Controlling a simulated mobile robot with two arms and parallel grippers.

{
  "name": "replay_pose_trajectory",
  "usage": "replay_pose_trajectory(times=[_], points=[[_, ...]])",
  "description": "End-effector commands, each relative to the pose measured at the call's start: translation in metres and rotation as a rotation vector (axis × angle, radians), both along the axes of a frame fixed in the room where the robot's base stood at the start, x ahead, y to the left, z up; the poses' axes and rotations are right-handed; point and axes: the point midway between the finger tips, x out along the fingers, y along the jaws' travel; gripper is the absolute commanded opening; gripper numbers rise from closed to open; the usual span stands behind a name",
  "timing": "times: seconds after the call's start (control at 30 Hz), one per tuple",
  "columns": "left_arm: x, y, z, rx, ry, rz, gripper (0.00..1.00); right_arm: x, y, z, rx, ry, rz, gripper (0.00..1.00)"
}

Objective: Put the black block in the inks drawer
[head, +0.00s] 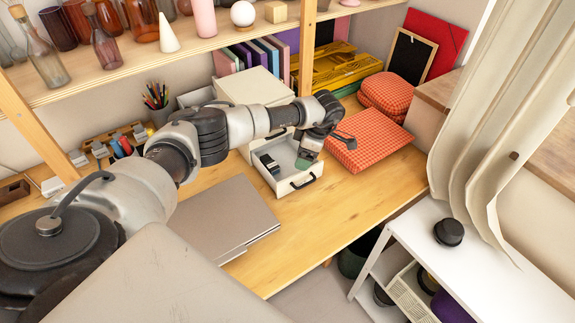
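A small black block (269,162) with a pale part lies inside the open cream drawer (285,183), towards its left side. The drawer is pulled out from a cream cabinet (252,88) on the wooden desk and has a black handle. I cannot read a label on it. My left gripper (326,151) is above the drawer's right side, apart from the block. Its fingers look spread, with nothing visible between them. A green patch shows at the lower fingertip; I cannot tell whether it is part of the finger. My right gripper is out of view.
A closed grey laptop (215,220) lies left of the drawer. A wooden shelf (190,45) with bottles runs above the desk. A white shelf unit (490,265) bears a black round object (448,232). The front desk strip is clear.

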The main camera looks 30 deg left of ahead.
Motion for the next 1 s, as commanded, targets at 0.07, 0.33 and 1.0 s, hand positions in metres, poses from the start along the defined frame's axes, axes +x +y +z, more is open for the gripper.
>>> replay_pose_trajectory(times=[0.07,0.33,1.0], points=[[0.005,0.02,-0.022,0.001,-0.002,0.004,0.56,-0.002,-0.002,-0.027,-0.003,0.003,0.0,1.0],[0.015,0.059,-0.04,0.0,-0.003,-0.003,0.56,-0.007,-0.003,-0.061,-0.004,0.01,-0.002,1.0],[0.015,0.063,-0.079,-0.001,-0.001,-0.004,0.56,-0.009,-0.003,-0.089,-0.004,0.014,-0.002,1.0]])
